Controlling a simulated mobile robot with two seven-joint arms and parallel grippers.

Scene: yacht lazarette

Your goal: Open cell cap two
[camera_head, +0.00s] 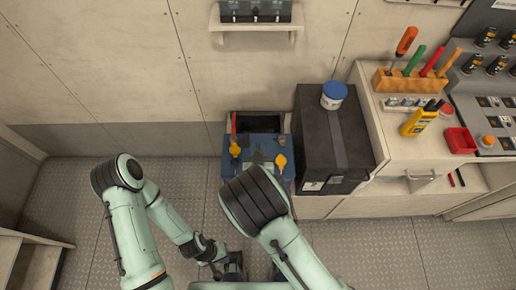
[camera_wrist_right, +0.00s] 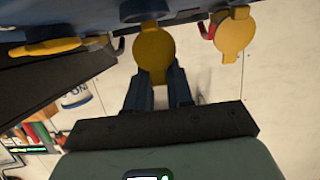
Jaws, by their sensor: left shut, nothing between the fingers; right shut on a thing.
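A blue battery (camera_head: 263,146) sits in an open-topped box against the wall. Yellow cell caps show on it at the left (camera_head: 235,150) and right (camera_head: 281,160). In the right wrist view three yellow caps show: one edge-on at the left (camera_wrist_right: 45,47), one in the middle (camera_wrist_right: 153,48) and one at the right (camera_wrist_right: 235,36). My right gripper (camera_wrist_right: 157,77) is shut on the middle cap, which appears face-on between its fingers. In the head view my right arm hides most of that grasp. My left gripper (camera_head: 233,266) is shut and empty, low in front of the battery.
A black case (camera_head: 335,135) with a blue-lidded white tub (camera_head: 333,95) on it stands right of the battery. The floor at left is clear.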

